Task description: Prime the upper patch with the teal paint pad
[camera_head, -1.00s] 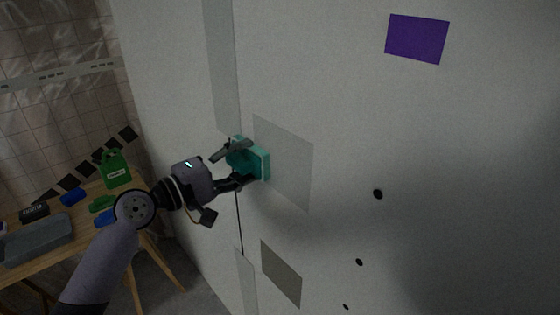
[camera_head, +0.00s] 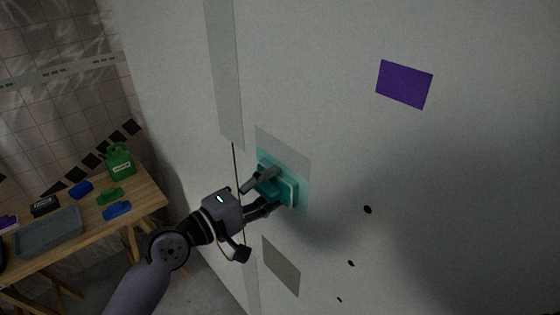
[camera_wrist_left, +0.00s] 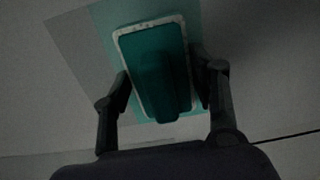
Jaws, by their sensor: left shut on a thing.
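The teal paint pad (camera_head: 291,190) is in my left gripper (camera_head: 264,192), pressed against or very near the wall panel at the upper patch (camera_head: 285,144). The patch is a light grey rectangle; its lower part around the pad is teal, and its top strip is still grey. In the left wrist view the pad (camera_wrist_left: 158,68) sits between the two fingers of the left gripper (camera_wrist_left: 164,92), with teal on the wall around it. A lower grey-brown patch (camera_head: 281,265) lies below, uncoated. My right gripper is not in view.
A purple rectangle (camera_head: 404,84) is on the wall at upper right. Several black dots mark the wall at lower right. A wooden table (camera_head: 150,199) at left holds a grey tray (camera_head: 48,232), a green jug (camera_head: 120,161) and blue and green pads.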

